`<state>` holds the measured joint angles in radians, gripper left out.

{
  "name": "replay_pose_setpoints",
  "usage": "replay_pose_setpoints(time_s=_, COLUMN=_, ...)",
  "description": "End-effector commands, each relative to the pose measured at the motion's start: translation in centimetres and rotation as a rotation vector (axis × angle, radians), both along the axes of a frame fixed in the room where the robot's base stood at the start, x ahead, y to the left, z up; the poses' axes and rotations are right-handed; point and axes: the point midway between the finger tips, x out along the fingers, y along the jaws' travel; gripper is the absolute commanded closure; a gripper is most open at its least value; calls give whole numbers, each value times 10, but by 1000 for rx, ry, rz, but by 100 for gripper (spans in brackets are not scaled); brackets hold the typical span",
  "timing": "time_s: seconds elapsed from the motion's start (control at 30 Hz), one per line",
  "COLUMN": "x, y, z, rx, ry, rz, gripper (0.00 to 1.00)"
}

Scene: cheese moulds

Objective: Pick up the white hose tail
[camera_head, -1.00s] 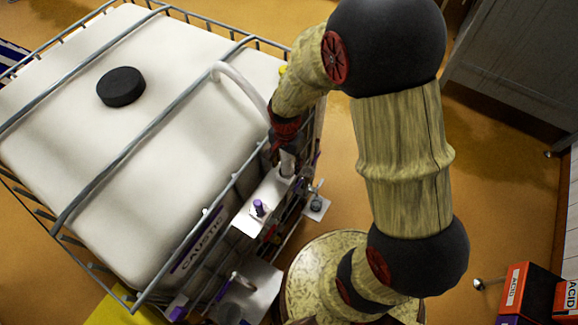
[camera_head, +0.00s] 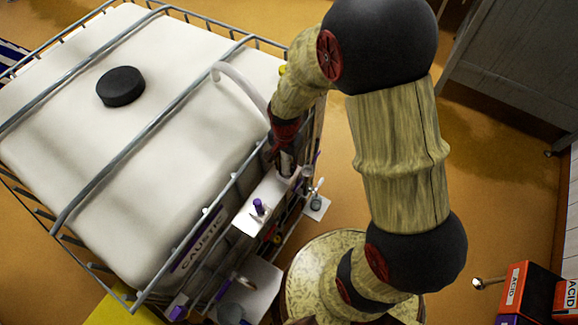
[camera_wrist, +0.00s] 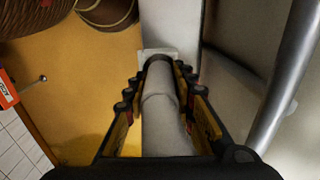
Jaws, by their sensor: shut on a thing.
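The white hose tail (camera_wrist: 160,122) runs up the middle of the wrist view, between the two fingers of my gripper (camera_wrist: 158,76). The fingers are shut on it, one along each side. In the head view my gripper (camera_head: 284,158) points down at the front right side of the caged tank and hides most of the tail's lower end. A white hose (camera_head: 240,82) arcs from the cage top down behind my wrist.
The white tank (camera_head: 160,130) labelled CAUSTIC stands in a metal cage, with a black lid (camera_head: 121,86). A white bracket (camera_head: 262,203) with a purple knob is below my gripper. A cage bar (camera_wrist: 283,90) is close on the right. Red ACID boxes (camera_head: 527,290) are at lower right.

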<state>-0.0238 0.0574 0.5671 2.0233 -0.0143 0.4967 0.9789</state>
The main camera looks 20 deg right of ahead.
Motion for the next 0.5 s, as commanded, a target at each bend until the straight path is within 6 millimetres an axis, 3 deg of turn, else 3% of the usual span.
replay_pose_setpoints(time_s=0.2, x=0, y=0, z=0, rx=0, ry=1, rz=0, gripper=100)
replay_pose_setpoints(time_s=0.5, x=0, y=0, z=0, rx=0, ry=0, rz=0, gripper=100)
